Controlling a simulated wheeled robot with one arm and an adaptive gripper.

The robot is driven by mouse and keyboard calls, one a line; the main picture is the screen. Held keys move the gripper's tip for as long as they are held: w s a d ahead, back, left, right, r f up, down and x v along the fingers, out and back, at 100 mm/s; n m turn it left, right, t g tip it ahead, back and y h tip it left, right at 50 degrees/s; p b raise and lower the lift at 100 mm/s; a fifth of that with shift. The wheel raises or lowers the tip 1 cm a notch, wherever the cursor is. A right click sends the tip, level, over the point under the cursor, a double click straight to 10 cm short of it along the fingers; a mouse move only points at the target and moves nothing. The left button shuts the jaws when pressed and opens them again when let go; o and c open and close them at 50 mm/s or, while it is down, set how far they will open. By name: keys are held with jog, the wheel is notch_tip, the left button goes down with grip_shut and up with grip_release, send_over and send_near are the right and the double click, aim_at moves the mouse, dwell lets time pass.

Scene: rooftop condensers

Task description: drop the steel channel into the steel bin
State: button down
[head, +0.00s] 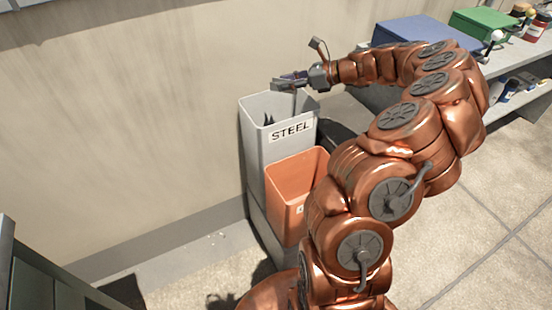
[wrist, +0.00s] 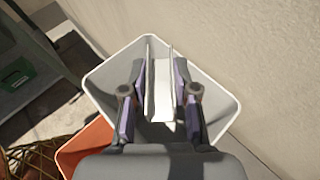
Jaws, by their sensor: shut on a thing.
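The steel bin (head: 254,143) is a tall, pale grey bin labelled STEEL, standing against the wall. My gripper (head: 277,84) is above its opening. In the wrist view my gripper (wrist: 160,95) is shut on the steel channel (wrist: 159,100), a pale U-shaped length of metal held between the two fingers. The channel hangs over the bin's mouth, and the white rim (wrist: 225,92) surrounds it in that view. In the head view the channel (head: 295,100) shows only as a thin strip below the gripper. The bin's floor is mostly hidden.
An orange bin (head: 291,192) stands in front of the steel bin, touching or very close. The wall (head: 130,110) is just behind. A bench at the right holds a blue box (head: 420,32), a green box (head: 484,22) and jars. A dark cabinet (head: 30,270) stands at the lower left.

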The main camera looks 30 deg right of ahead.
jog(key=c, duration=0.8)
grip_release()
jog(key=v, duration=1.2)
jog(key=shift+r, duration=0.15)
